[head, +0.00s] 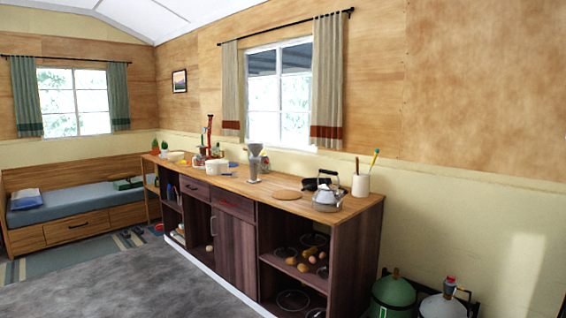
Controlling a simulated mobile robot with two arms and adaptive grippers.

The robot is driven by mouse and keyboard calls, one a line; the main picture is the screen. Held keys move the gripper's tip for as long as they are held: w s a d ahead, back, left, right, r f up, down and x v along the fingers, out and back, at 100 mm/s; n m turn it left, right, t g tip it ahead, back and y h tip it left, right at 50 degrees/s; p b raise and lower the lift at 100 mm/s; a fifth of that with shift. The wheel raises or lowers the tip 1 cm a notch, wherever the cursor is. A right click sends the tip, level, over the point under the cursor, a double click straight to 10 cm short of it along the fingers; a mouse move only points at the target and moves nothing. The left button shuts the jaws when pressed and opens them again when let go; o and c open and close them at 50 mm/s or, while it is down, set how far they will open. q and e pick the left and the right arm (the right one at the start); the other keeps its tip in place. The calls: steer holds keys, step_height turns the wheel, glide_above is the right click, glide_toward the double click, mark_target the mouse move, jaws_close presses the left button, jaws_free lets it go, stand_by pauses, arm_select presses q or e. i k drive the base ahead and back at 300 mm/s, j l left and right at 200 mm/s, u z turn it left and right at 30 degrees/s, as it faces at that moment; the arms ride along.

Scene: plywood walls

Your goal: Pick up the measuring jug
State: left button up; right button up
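I cannot make out a measuring jug for certain from this distance. On the wooden counter (222,185) stands a grey, narrow-waisted vessel (255,162) with a wide top. Left of it are a white pot (217,167) and a white bowl (176,157), with small items crowded around them. A silver kettle (327,198) with a dark handle stands toward the right end. Neither of my grippers is in view.
A round wooden board (287,194) and a white holder (361,185) with a brush also sit on the counter. Open shelves below hold bowls and round food. Green (393,294) and grey (442,306) gas cylinders stand at right. Grey floor (130,285) in front is clear.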

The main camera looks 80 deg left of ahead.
mark_target(200, 159)
steer(key=u, duration=3.35)
